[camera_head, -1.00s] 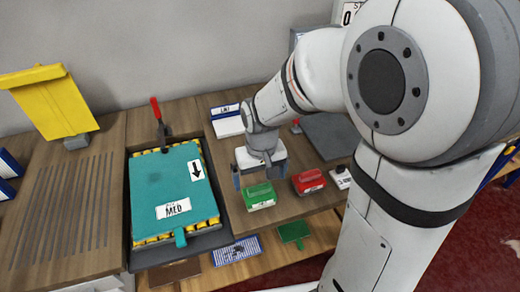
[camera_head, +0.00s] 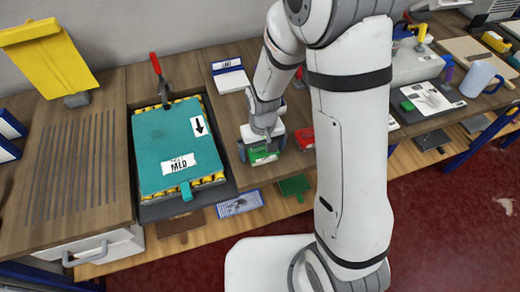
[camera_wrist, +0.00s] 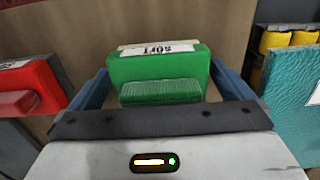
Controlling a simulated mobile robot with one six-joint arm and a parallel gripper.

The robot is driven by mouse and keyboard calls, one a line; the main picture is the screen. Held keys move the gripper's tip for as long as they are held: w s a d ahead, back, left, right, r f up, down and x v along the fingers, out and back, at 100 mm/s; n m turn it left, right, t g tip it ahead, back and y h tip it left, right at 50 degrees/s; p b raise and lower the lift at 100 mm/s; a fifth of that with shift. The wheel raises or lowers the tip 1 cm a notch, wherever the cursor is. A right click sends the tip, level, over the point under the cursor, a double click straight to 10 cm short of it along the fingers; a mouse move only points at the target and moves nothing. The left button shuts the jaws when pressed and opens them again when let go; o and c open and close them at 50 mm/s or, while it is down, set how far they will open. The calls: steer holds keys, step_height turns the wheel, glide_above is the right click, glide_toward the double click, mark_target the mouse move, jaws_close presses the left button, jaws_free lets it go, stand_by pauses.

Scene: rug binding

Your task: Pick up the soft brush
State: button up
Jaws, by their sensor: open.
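The soft brush is a green block (camera_wrist: 158,66) with a white label reading "SOFT" on its top, seen upside down in the wrist view. It also shows in the head view (camera_head: 263,155), partly covered by my gripper. My gripper (camera_wrist: 160,90) is open, with a blue finger on each side of the green block. In the head view my gripper (camera_head: 262,148) is down at the block on the wooden bench. I cannot tell whether the fingers touch it.
A red block (camera_wrist: 30,88) stands close beside my gripper, partly hidden by my arm in the head view (camera_head: 304,138). A lower shelf holds a green piece (camera_head: 294,187) and a blue-striped card (camera_head: 240,203).

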steer(key=shift+f, duration=0.25)
steer(key=shift+c, duration=0.2)
steer(key=c, duration=1)
step_height(320, 180, up, 10)
steer(key=shift+r+b, duration=0.1)
steer(key=shift+b, duration=0.3)
steer(key=shift+c, duration=0.2)
steer(key=o, duration=0.6)
steer(key=shift+c, duration=0.2)
steer(key=c, duration=0.3)
